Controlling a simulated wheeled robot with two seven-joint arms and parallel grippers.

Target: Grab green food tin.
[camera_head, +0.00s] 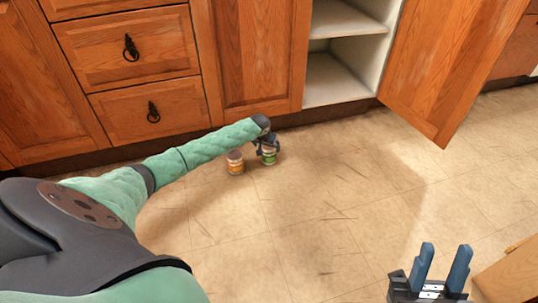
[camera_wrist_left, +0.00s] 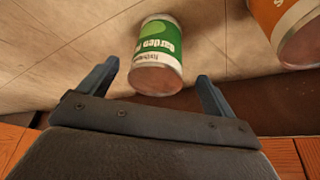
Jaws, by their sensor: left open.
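The green food tin (camera_head: 269,156) stands on the floor in front of the wooden cabinets. In the left wrist view the green and white tin (camera_wrist_left: 158,56) lies ahead of and partly between the two open fingers. My left gripper (camera_head: 266,143) is at the tin, with its fingers apart in the left wrist view (camera_wrist_left: 158,78). I cannot tell whether a finger touches the tin. My right gripper (camera_head: 441,268) is at the lower right of the head view, its two blue fingers apart and empty, far from the tin.
An orange tin (camera_head: 235,163) stands just left of the green tin and also shows at the upper right of the left wrist view (camera_wrist_left: 290,28). An open cabinet door (camera_head: 440,60) juts out at the right, beside white shelves (camera_head: 345,75). The floor (camera_head: 330,210) in front is clear.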

